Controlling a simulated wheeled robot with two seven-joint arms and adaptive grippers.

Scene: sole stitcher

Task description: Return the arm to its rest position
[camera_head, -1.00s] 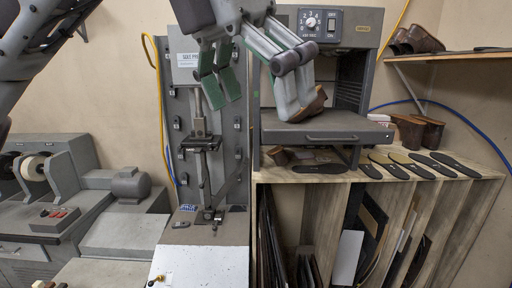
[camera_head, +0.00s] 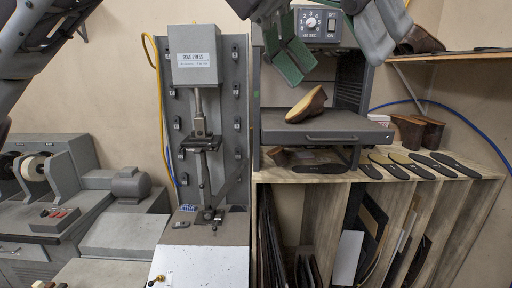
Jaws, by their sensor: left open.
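My left gripper (camera_head: 330,50) is at the top of the head view, in front of the upper part of a grey machine. Its fingers with green pads are spread apart and hold nothing. Part of the gripper is cut off by the top edge. A brown shoe with a tan sole (camera_head: 307,105) rests tilted on the machine's pull-out tray (camera_head: 325,129), below and apart from the gripper. My right gripper is not in view.
The grey machine (camera_head: 318,25) with a dial stands behind the gripper. The sole press (camera_head: 196,68) is to its left. A wooden rack (camera_head: 485,205) holds dark soles on top and sheets below. A shelf (camera_head: 450,57) with shoes is at the upper right.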

